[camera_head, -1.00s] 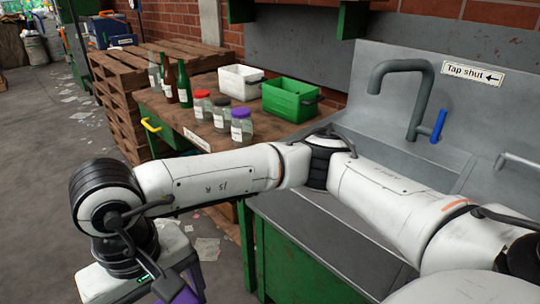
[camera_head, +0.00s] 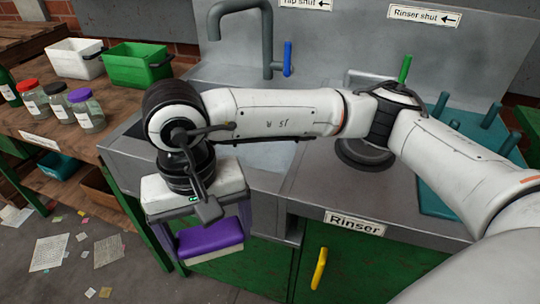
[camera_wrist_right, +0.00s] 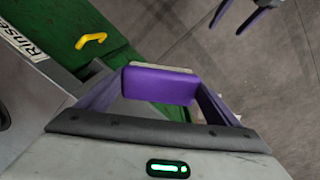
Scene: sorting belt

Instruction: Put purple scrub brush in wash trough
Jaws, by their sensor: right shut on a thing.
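The purple scrub brush (camera_head: 210,236), a purple block with a pale underside, is held between the purple fingers of my right gripper (camera_head: 202,238). It also shows in the right wrist view (camera_wrist_right: 160,85), with a finger at each side. The brush hangs in front of the counter, over the floor side, outside the trough. The steel wash trough (camera_head: 262,158) lies behind my right forearm, below the grey tap; my arm hides much of it. My left gripper (camera_wrist_right: 226,28) shows at the top right of the right wrist view, its two fingers apart and empty.
The rinser (camera_head: 362,152) is right of the trough, with a teal peg rack (camera_head: 438,190) beyond it. A wooden table at left holds jars (camera_head: 88,110), a white bin (camera_head: 75,58) and a green bin (camera_head: 138,65). A yellow handle (camera_head: 319,268) sticks out below the rinser.

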